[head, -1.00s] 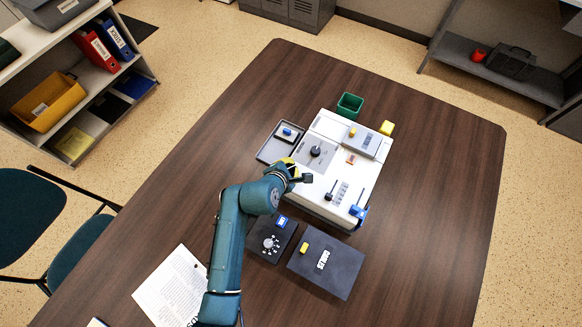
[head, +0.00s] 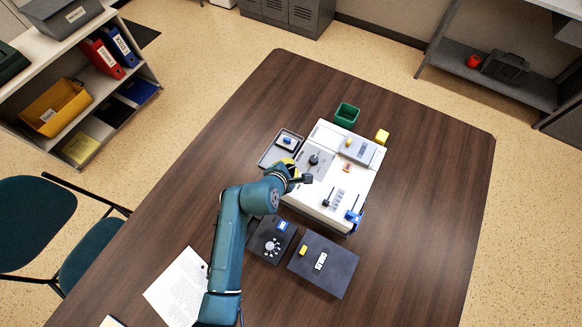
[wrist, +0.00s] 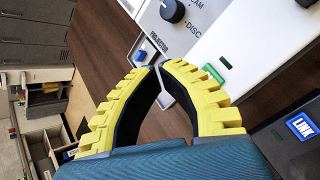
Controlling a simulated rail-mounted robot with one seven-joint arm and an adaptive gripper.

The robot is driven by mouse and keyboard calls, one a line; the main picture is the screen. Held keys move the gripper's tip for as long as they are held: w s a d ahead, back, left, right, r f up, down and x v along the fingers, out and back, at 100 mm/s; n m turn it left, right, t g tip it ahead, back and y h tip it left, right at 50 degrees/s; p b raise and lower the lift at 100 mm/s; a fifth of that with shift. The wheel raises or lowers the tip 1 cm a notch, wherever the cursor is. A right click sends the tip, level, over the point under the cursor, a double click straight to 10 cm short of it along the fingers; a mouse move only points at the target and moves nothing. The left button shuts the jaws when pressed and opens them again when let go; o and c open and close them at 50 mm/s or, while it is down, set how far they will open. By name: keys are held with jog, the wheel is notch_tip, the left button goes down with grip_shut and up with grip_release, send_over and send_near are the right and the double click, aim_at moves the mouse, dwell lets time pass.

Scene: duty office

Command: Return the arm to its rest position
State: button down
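My teal arm reaches from the bottom of the head view over the table. My gripper (head: 289,163) hangs beside the left edge of the white console (head: 325,212), close to the grey tray. In the wrist view its yellow fingers (wrist: 157,68) curve together with tips meeting or nearly so, and nothing shows between them. Past the fingertips the wrist view shows the console's edge with a black knob (wrist: 172,10) and a green piece (wrist: 214,73). Whether the fingers touch anything cannot be told.
The grey tray (head: 267,158) holds a blue-topped item. A green bin (head: 346,115) and yellow block (head: 382,136) stand behind the console. Two dark boxes (head: 271,241) (head: 324,264) sit in front. Papers (head: 180,288) lie bottom left. The table's right side is clear.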

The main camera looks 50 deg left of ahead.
dwell(0.3)
jog(key=w+d+r+m+t+h, duration=0.2)
jog(key=w+d+r+m+t, duration=0.3)
jog(key=w+d+r, duration=0.95)
jog(key=d+r+m+t+h, duration=0.15)
jog(key=d+r+m, duration=0.35)
jog(key=d+r, duration=0.6)
jog(key=s+d+r+m+t+h, duration=0.15)
jog(key=s+d+r+m, duration=0.3)
jog(key=r, duration=0.45)
jog(key=s+d+r+m+t, duration=0.3)
jog(key=d+r+m, duration=0.2)
jog(key=r, duration=0.4)
jog(key=s+r+m+t, duration=0.3)
jog(key=s+r+m, duration=0.6)
jog(key=m, duration=0.3)
notch_tip(320, 180, up, 20)
jog(key=p, duration=2)
jog(key=shift+w+a+m+y, duration=0.25)
jog(key=shift+w+m+y, duration=0.05)
jog(key=shift+m+y, duration=0.1)
